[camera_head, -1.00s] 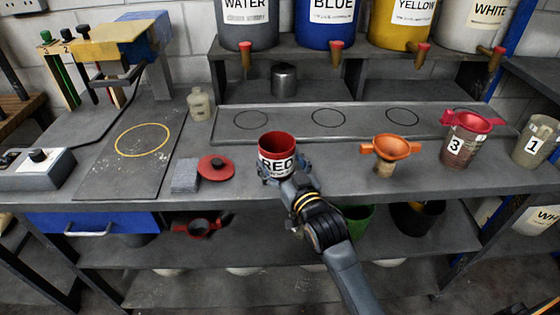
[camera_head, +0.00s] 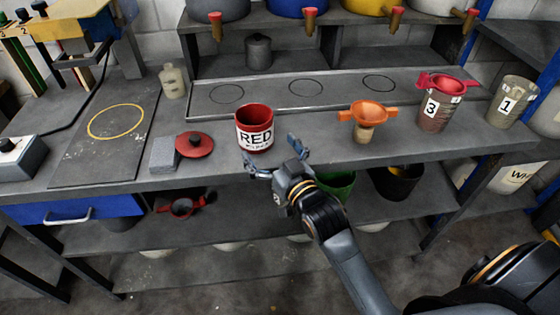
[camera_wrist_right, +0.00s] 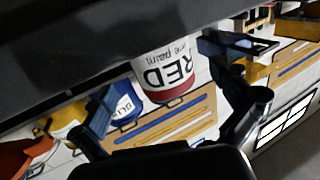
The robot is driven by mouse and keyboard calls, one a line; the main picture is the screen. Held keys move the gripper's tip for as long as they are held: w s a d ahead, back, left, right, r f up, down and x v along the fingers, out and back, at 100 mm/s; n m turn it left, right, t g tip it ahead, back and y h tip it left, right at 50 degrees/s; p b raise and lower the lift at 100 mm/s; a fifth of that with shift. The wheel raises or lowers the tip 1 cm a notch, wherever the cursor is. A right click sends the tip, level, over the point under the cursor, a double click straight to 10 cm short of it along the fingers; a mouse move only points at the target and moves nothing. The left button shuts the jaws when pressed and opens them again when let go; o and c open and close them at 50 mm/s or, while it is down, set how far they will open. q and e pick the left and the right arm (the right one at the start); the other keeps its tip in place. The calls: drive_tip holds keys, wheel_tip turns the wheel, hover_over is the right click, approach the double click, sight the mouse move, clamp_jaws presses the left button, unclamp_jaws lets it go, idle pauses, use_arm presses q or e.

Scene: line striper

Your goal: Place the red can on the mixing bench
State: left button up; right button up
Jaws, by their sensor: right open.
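The red can (camera_head: 254,139), open at the top with a white "RED" label, stands upright on the grey mixing bench (camera_head: 310,150), near its front edge. My right gripper (camera_head: 275,158) is open, just in front of the can and to its lower right, with its fingers spread and apart from it. In the right wrist view the can (camera_wrist_right: 168,75) appears upside down between the spread fingers of the gripper (camera_wrist_right: 170,118). My left gripper is not in view.
A red lid (camera_head: 195,144) and grey block (camera_head: 164,155) lie left of the can. An orange funnel (camera_head: 366,115) and cup 3 (camera_head: 433,112) with a red funnel stand to the right. A shelf with paint containers is behind. A green bucket (camera_head: 338,188) is below.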

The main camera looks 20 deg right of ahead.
drive_tip(key=s, duration=0.6)
drive_tip(key=shift+s+d, duration=0.25)
drive_tip(key=shift+d, duration=0.05)
